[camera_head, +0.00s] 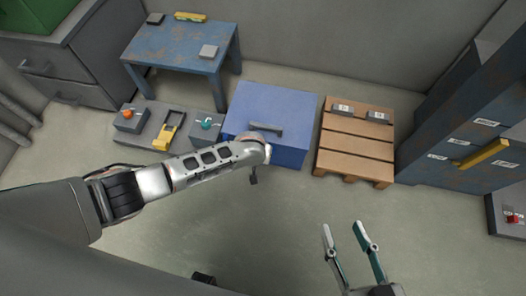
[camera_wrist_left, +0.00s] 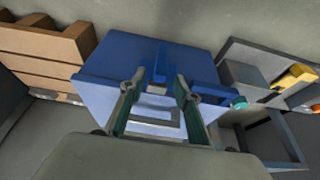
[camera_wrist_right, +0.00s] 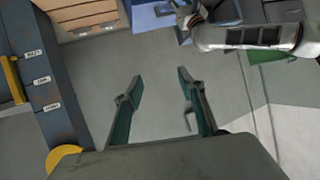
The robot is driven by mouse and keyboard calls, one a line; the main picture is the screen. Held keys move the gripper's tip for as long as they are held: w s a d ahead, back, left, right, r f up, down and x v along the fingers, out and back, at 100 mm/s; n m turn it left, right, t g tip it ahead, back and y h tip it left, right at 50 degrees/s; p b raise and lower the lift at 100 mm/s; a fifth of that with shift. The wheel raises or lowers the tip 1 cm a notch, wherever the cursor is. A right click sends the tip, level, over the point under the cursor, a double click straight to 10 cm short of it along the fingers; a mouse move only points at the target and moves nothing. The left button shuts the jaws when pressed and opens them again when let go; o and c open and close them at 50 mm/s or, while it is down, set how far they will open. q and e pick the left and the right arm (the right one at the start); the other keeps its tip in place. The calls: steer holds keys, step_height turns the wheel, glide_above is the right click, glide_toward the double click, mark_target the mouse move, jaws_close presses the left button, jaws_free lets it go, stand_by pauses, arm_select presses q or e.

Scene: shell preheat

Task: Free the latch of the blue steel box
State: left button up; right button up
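The blue steel box (camera_head: 275,102) stands on the floor in the middle of the head view. It also fills the middle of the left wrist view (camera_wrist_left: 105,72). My left arm reaches its near side, and the wrist hides part of the front. In the left wrist view my left gripper (camera_wrist_left: 160,84) has its fingers apart at the box. A blue upright bar and a pale frame-like part show between them; I cannot tell which is the latch or whether a finger touches it. My right gripper (camera_head: 343,228) is open and empty, away from the box.
A grey unit with a teal knob (camera_head: 206,124) stands close left of the box, beside a yellow-handled device (camera_head: 168,130). A wooden pallet (camera_head: 355,145) lies to the right. A blue table (camera_head: 180,48) and blue cabinet (camera_head: 465,130) stand farther out. Floor in front is clear.

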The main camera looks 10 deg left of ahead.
arm_select(q)
steer(key=b+x, duration=0.5)
steer(key=x, duration=0.2)
steer(key=shift+f, duration=0.3)
steer(key=shift+w, duration=0.35)
arm_select(e)
steer(key=s+a+f+m+y, duration=0.1)
steer(key=s+a+m, duration=0.1)
steer(key=a+m, duration=0.4)
steer(key=shift+t, duration=0.3)
steer(key=shift+d, duration=0.1)
arm_select(q)
jaws_close()
